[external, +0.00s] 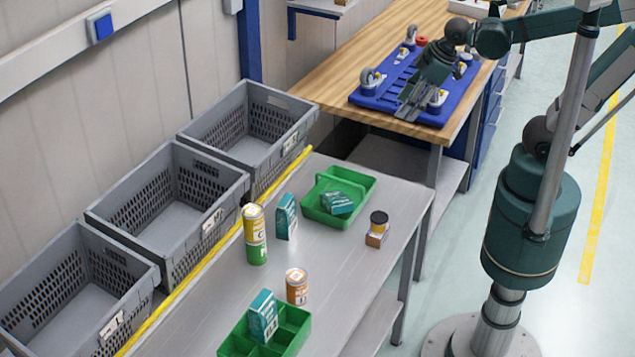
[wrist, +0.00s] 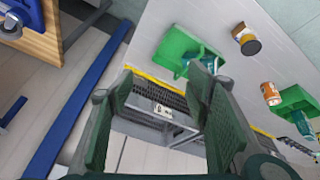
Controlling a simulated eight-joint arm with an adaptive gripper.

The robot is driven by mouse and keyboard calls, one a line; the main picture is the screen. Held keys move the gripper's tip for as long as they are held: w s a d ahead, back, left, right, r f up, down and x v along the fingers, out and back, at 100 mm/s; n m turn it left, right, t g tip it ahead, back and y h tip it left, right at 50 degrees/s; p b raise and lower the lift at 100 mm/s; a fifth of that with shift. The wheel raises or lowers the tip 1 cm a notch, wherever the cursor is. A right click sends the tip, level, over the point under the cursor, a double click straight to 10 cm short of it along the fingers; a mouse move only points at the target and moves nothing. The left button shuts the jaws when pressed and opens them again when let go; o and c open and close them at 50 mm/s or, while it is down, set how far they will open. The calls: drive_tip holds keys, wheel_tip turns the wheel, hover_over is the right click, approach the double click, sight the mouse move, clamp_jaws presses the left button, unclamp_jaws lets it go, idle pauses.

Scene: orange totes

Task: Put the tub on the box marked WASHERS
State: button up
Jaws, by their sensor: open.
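A small tub with a black lid and orange body (external: 379,222) is upright on a small brown box (external: 375,240) at the right of the grey table. I cannot read the box's marking. In the wrist view the tub (wrist: 250,46) and the brown box (wrist: 238,31) are at the top right, touching. My gripper (external: 408,112) is open and empty. In the external view it overlaps the blue tray on the wooden bench, away from the tub. Its two fingers (wrist: 160,125) stand wide apart in the wrist view.
A green carrier (external: 352,217) holds a teal carton. A second green tray (external: 290,340) holds another carton. Grey crates (external: 240,165) line its left.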

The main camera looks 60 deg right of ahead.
drive_tip(key=s+d+r+m+t+h, duration=0.1)
drive_tip(key=s+d+r+m, duration=0.1)
drive_tip(key=d+m, duration=0.3)
drive_tip(key=shift+s+d+r+m+t, duration=0.2)
drive_tip(key=shift+d+r+m+t, duration=0.2)
drive_tip(key=shift+d, duration=0.75)
drive_tip(key=shift+f, duration=0.1)
wheel_tip(320, 180, down, 8)
drive_tip(key=b, duration=0.7)
drive_tip(key=shift+r+b, duration=0.2)
drive_tip(key=shift+b, duration=0.1)
